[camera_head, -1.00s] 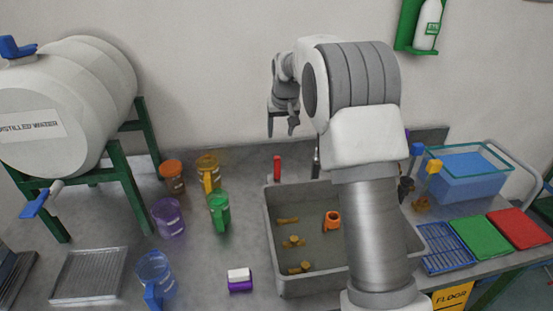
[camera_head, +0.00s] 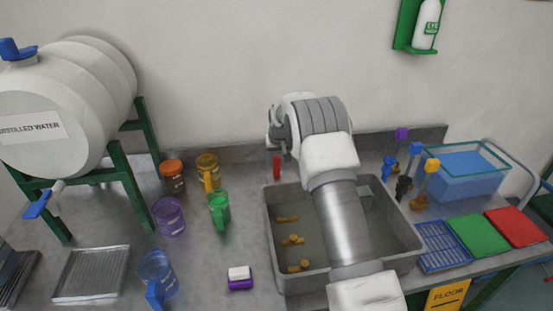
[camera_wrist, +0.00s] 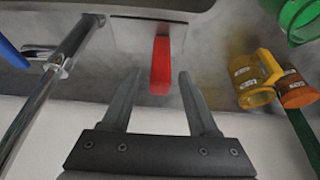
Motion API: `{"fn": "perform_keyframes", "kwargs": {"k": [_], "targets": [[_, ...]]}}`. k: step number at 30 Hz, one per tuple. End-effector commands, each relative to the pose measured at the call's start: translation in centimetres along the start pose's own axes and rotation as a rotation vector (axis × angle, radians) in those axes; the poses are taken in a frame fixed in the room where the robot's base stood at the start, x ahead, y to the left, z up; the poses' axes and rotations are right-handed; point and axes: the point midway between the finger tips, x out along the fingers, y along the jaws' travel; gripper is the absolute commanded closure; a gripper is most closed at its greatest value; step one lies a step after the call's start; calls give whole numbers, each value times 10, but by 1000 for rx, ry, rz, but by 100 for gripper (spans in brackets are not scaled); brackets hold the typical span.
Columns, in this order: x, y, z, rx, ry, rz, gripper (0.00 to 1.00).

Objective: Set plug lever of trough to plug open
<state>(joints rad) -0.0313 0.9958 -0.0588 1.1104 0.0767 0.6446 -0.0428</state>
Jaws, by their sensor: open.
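The trough (camera_head: 275,240) is a grey basin set in the counter. A red lever (camera_head: 277,167) stands just behind its back left corner, and I take it to be the plug lever. In the wrist view the red lever (camera_wrist: 160,66) sits on a light square plate (camera_wrist: 135,40). My gripper (camera_wrist: 158,75) is open, with one finger on each side of the lever's near end. I cannot tell whether a finger touches it. In the head view my arm hides most of the gripper and part of the trough.
A metal faucet pipe (camera_wrist: 50,85) runs left of the lever in the wrist view. Yellow (camera_head: 208,171), orange (camera_head: 173,177), green (camera_head: 219,208) and purple (camera_head: 168,215) vessels stand left of the trough. Several brownish pieces (camera_head: 292,240) lie in the trough. The wall is close behind.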

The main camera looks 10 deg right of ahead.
Motion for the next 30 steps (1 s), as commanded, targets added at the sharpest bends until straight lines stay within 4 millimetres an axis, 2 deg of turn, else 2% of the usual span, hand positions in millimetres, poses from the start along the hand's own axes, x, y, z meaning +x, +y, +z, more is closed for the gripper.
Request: {"fn": "perform_keyframes", "kwargs": {"k": [11, 21, 30], "targets": [[5, 0, 0, 0, 0, 0, 40], [5, 0, 0, 0, 0, 0, 99], [5, 0, 0, 0, 0, 0, 100]]}}
